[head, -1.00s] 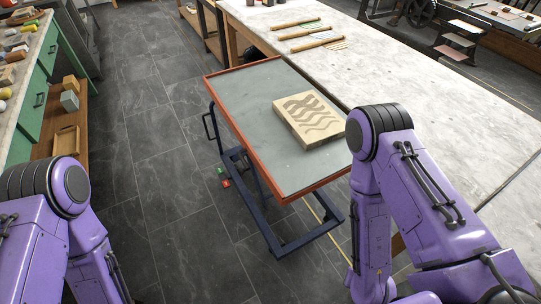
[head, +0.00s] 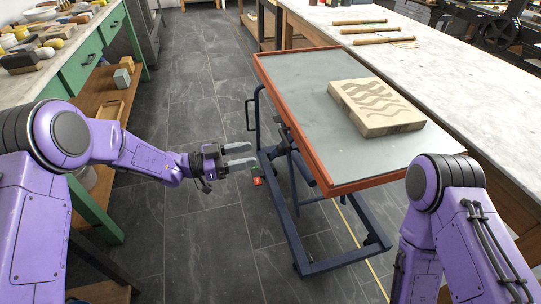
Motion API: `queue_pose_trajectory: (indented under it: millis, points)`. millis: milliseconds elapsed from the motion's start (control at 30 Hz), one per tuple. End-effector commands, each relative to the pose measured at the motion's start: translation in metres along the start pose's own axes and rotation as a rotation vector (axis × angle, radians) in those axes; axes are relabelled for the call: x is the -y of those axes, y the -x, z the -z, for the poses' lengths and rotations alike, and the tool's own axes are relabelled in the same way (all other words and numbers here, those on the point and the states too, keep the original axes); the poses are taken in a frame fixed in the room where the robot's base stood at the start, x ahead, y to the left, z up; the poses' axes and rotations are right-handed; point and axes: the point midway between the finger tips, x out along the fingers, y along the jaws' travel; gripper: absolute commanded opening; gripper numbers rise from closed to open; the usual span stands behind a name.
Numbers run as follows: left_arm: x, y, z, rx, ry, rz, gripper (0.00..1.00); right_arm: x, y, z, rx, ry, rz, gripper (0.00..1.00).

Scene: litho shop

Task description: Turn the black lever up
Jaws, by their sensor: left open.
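A lift cart with an orange-rimmed top (head: 325,178) stands in the middle on a dark blue frame (head: 292,218). A black bar-like handle (head: 250,112) sticks out at the cart's left side. Dark parts show under the left rim; I cannot tell which piece is the black lever. A small red pedal-like part (head: 257,181) and a green one sit low at that side. My left gripper (head: 253,154) is open and empty, its fingers pointing right towards the cart's left side, below the handle in the picture. My right gripper is out of view.
A carved wood block (head: 376,106) lies on the cart top. A long pale stone table (head: 440,85) stands along the cart's right. A green cabinet bench (head: 82,72) with tools stands at the left. The dark tiled floor (head: 190,100) between is clear.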

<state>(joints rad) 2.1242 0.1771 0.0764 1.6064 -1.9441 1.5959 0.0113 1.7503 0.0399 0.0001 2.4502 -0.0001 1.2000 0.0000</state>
Motion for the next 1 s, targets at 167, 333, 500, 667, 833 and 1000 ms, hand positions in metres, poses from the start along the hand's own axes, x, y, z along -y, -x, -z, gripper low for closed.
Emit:
queue_pose_trajectory:
  millis: [167, 333, 500, 667, 833, 1000]
  points:
    - [-0.001, -0.042, 0.000, 0.001, 0.000, -0.002, 0.53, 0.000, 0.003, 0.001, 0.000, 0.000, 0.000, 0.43]
    - [0.000, -0.069, -0.001, 0.001, 0.002, 0.002, 0.53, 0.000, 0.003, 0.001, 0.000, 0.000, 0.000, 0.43]
    - [0.000, -0.078, 0.000, 0.000, 0.002, 0.002, 0.53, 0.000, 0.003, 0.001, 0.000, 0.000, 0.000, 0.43]
    - [0.000, -0.078, -0.001, 0.001, 0.003, 0.003, 0.53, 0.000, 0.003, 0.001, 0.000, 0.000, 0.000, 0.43]
    - [0.000, -0.078, -0.001, 0.001, 0.003, 0.003, 0.08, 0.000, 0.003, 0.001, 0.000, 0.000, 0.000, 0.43]
    - [0.000, -0.078, -0.001, 0.001, 0.003, 0.003, 0.00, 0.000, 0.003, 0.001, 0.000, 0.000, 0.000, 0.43]
